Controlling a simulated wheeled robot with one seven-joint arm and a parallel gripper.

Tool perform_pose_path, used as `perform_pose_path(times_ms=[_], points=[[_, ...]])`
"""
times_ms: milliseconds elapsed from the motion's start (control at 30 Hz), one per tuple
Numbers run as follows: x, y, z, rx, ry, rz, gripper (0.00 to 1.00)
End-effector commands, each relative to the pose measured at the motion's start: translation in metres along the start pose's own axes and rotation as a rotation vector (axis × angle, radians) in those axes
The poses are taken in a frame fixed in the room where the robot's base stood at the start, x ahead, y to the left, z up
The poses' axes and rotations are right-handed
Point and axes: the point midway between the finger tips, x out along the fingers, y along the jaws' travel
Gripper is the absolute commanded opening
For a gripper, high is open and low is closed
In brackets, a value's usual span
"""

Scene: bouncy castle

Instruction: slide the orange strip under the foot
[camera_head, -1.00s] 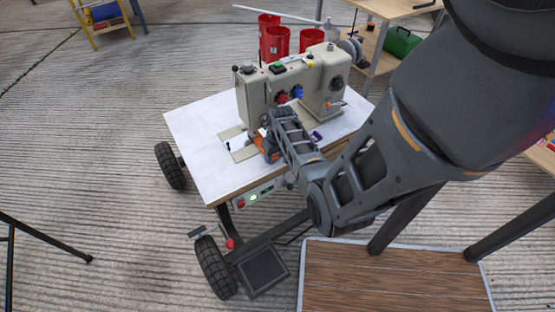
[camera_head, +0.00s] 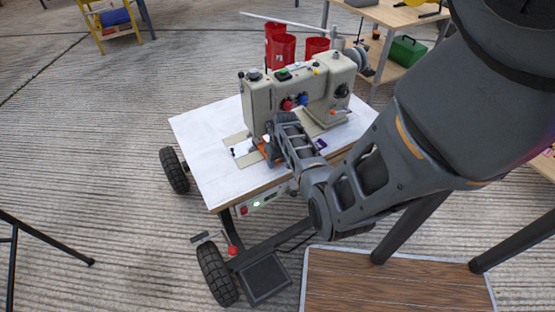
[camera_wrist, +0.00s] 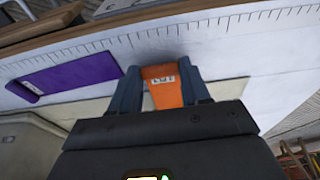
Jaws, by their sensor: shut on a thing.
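The orange strip (camera_wrist: 163,88) sits between the two fingers of my gripper (camera_wrist: 163,80) in the wrist view. It bears a small white label with dark marks. In the head view a bit of the strip (camera_head: 261,145) shows at the tip of my gripper (camera_head: 266,147), low over the white table. My gripper is shut on the strip, just in front of the left end of the beige sewing machine (camera_head: 258,102). The foot cannot be made out; my gripper and the machine head hide that spot.
The white table (camera_head: 203,140) has bare room at its left. A purple piece (camera_wrist: 72,75) lies on it beside my gripper, near a ruler scale along the edge. Red bins (camera_head: 281,50) stand behind the machine. A wooden platform (camera_head: 390,280) is at the front.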

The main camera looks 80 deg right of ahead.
Motion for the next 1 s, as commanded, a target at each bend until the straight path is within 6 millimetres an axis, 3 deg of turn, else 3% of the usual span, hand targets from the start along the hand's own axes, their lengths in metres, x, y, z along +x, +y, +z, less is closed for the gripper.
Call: perform_pose_path(times_ms=[333,667,1000], points=[[0.0,0.0,0.0,0.0,0.0,0.0,0.76],[-0.008,0.0,0.0,0.0,0.0,0.0,0.76],[-0.061,0.0,-0.001,0.0,0.001,0.0,0.76]])
